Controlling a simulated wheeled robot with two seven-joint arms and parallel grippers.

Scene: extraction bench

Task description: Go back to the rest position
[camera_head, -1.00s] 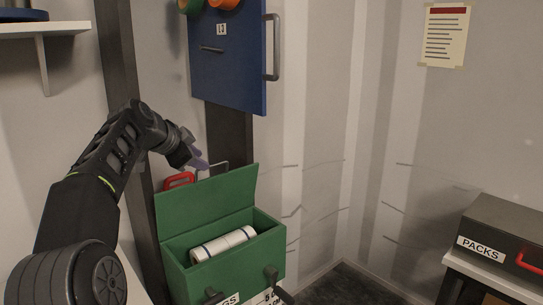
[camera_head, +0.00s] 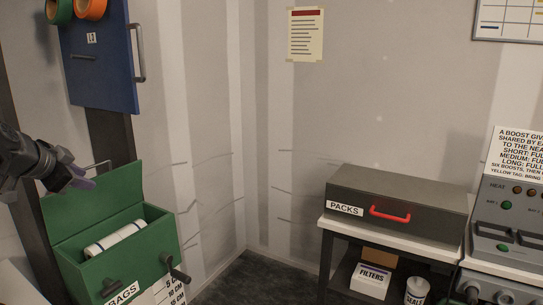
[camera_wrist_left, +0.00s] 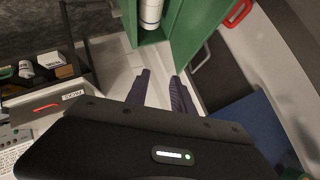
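The box is open, and a white roll (camera_head: 115,240) lies inside; the roll also shows at the top of the left wrist view (camera_wrist_left: 151,12). My right gripper is in neither view.
A blue cabinet (camera_head: 98,70) with a grey handle hangs above the box. A grey packs case (camera_head: 400,200) with a red handle stands on a white bench, with a filters box (camera_head: 371,281) and a seals tub (camera_head: 416,290) below. The floor between is clear.

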